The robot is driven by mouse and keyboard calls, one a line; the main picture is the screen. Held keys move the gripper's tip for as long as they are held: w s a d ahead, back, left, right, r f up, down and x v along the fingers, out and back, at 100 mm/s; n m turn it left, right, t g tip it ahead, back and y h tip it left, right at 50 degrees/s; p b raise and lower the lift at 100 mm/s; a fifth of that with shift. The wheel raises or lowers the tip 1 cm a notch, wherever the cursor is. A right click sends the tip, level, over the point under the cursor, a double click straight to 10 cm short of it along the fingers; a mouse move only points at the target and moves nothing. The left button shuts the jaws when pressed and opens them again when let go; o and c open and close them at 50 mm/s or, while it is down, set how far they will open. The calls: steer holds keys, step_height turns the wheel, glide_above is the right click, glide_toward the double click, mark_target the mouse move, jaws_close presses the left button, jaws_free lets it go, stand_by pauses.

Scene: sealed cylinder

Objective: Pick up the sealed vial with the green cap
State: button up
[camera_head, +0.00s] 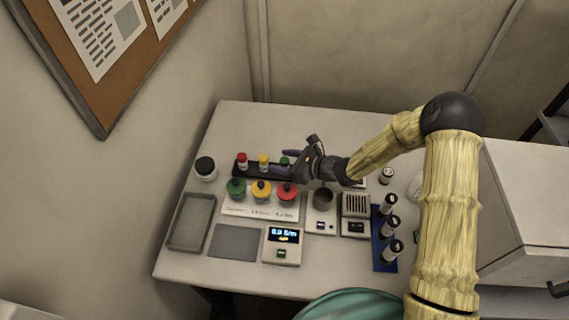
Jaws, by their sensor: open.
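The vial with the green cap (285,160) stands at the right end of a dark rack (251,172) near the back of the table. Beside it in the rack are a vial with a yellow cap (263,160) and a vial with a red cap (242,160). My gripper (287,164) reaches in from the right and is open, its fingers pointing left at the green-capped vial. The fingers hide the vial's lower part. I cannot tell whether they touch it.
In front of the rack, green (236,187), yellow (261,188) and red (287,191) round pieces sit on a labelled white panel (262,212). A dark-lidded jar (205,168) stands left. A blue rack (385,262) of dark-topped vials stands right. The table's back left is clear.

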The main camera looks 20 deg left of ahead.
mark_target(285, 160)
stand_by(0.4)
steer(key=c, duration=1)
steer(key=shift+r, duration=0.1)
steer(key=shift+c, duration=0.2)
step_height(285, 160, up, 10)
steer(key=shift+f+b, duration=0.1)
steer(key=shift+b, duration=0.85)
